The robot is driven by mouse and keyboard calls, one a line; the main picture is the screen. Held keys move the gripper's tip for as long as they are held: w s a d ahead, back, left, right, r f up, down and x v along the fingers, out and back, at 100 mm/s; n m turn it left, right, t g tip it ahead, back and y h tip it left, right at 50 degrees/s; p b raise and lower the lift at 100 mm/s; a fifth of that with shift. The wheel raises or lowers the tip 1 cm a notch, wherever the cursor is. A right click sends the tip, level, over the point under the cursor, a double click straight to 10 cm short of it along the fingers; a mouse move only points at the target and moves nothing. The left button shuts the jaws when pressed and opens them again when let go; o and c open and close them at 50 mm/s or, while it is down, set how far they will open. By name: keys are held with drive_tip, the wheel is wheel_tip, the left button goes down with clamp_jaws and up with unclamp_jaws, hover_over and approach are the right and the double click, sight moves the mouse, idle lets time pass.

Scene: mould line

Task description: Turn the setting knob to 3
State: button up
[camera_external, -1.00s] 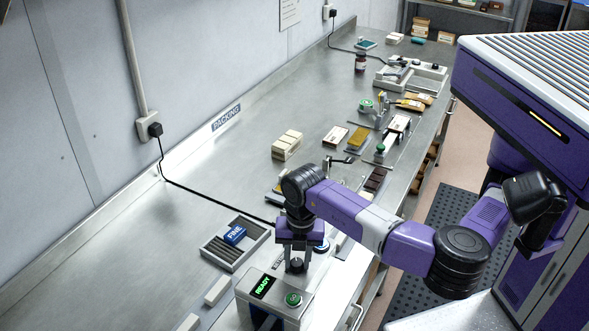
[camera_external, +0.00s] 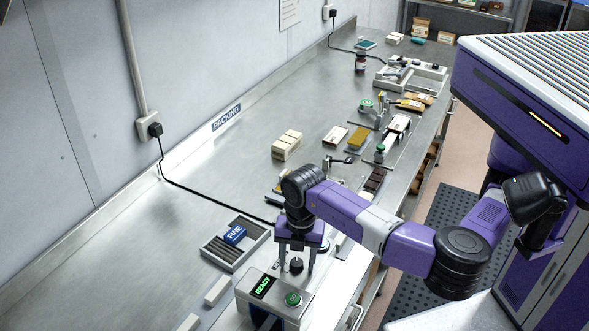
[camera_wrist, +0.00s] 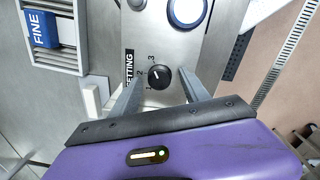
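The setting knob (camera_wrist: 159,77) is small, round and black, beside the word SETTING and the numbers 1, 2 and 3. Its white mark points left and slightly up in the wrist view, seemingly towards the 2. The knob also shows in the external view (camera_external: 296,266) on top of the grey machine (camera_external: 318,281). My gripper (camera_wrist: 162,74) is open, with one finger on each side of the knob and a gap on both sides. In the external view my gripper (camera_external: 297,262) points straight down over the knob.
The machine has a lit READY display (camera_external: 263,286), a green button (camera_external: 293,299) and a blue-ringed round part (camera_wrist: 187,10). A grey slotted tray (camera_external: 252,255) with a blue FINE block (camera_external: 235,235) lies to the left. Several items lie further along the bench.

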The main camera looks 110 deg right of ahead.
sight(298, 263)
drive_tip(key=r, duration=0.7)
drive_tip(key=shift+s+a+r, duration=0.1)
drive_tip(key=shift+s+r, duration=0.1)
drive_tip(key=shift+r, duration=0.2)
